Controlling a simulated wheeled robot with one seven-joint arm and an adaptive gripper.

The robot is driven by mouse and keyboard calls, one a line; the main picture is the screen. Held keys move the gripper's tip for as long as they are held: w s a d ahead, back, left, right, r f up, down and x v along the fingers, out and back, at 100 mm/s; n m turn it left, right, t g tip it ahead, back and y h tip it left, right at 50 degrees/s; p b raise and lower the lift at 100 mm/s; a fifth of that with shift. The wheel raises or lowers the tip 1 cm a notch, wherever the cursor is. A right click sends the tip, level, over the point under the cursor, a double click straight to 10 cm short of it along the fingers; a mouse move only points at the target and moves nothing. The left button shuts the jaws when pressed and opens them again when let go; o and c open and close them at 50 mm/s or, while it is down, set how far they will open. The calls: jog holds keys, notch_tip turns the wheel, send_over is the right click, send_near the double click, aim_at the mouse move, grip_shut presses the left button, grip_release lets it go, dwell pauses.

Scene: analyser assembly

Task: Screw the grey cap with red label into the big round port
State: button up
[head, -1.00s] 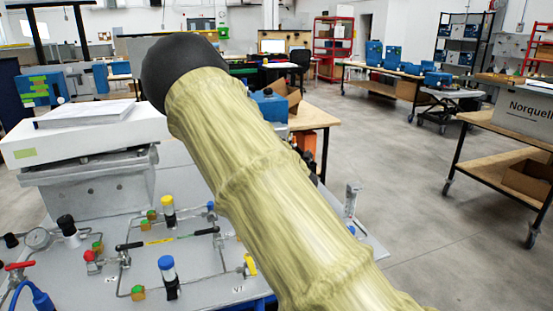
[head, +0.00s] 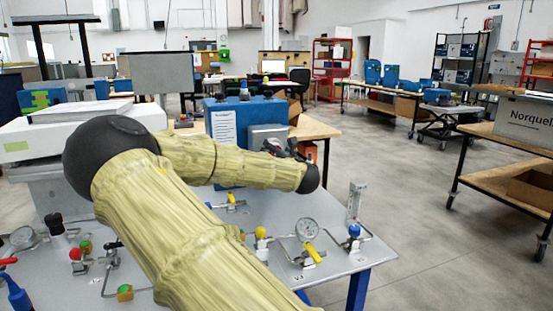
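My arm, in a yellowish sleeve with black joints, crosses the head view and covers much of the bench. Small dark parts just behind its far end look like my gripper (head: 288,149). They are too small and too covered to show fingers or anything held. They appear in front of a blue analyser housing (head: 221,128) with a white label sheet and a grey box on its front. I cannot make out a grey cap with a red label or a big round port.
The grey bench panel (head: 335,258) carries valves, tubing, a round gauge (head: 308,229) and a clear upright flowmeter (head: 355,200). A white instrument (head: 80,130) stands at left. A wheeled table (head: 505,178) is at right. The floor between is clear.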

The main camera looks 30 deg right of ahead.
jog(key=shift+n+b, duration=1)
jog(key=shift+n, duration=1.4)
